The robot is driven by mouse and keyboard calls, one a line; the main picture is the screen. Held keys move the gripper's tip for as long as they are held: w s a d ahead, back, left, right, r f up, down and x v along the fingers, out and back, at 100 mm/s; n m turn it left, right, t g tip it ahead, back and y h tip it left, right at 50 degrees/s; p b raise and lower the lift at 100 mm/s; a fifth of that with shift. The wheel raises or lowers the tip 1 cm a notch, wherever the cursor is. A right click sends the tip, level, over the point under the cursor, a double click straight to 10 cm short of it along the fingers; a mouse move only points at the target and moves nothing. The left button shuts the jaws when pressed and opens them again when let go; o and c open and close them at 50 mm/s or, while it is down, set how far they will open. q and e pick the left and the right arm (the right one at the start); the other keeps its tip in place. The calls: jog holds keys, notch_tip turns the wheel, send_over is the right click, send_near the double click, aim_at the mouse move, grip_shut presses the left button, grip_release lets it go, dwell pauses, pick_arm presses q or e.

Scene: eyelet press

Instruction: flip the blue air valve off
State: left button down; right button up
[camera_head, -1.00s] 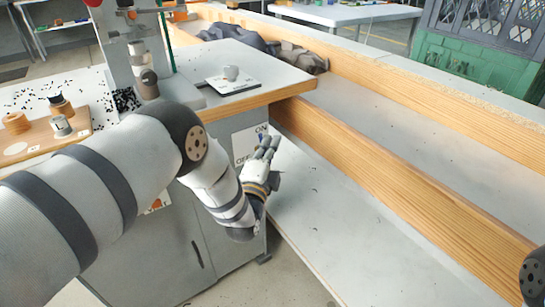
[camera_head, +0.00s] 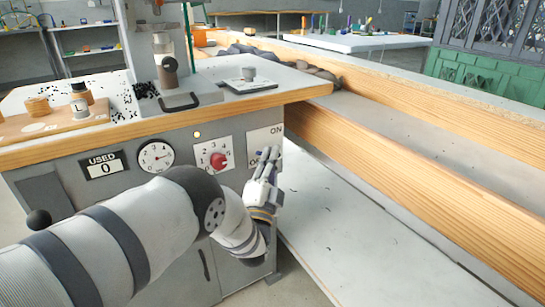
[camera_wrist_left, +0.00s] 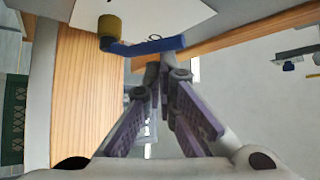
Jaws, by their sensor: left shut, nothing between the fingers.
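The blue valve lever (camera_wrist_left: 150,46) shows in the left wrist view, reaching right from a brass-coloured hub (camera_wrist_left: 109,26) in front of a white plate. My left gripper (camera_wrist_left: 165,66) is shut and empty, its fingertips close to the lever; I cannot tell whether they touch it. In the head view my left gripper (camera_head: 269,154) is in front of the white valve plate (camera_head: 258,138) on the cabinet's front. "ON" is readable at the plate's upper right. The gripper hides the lever and part of the lower lettering there. My right gripper is not in view.
Left of the plate are a red knob (camera_head: 218,160), a gauge (camera_head: 156,157) and a counter (camera_head: 103,164). The wooden bench edge (camera_head: 140,127) runs above them. A long wooden rail (camera_head: 400,185) lies to the right.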

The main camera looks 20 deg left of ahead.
pick_arm(q)
jog(key=shift+s+a+f, duration=0.15)
jog(key=shift+s+f, duration=0.05)
jog(key=shift+f, duration=0.25)
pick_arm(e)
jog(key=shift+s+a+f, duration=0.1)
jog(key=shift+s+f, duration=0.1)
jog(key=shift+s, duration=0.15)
pick_arm(q)
jog(key=v, duration=1.2)
jog(key=shift+s, duration=0.1)
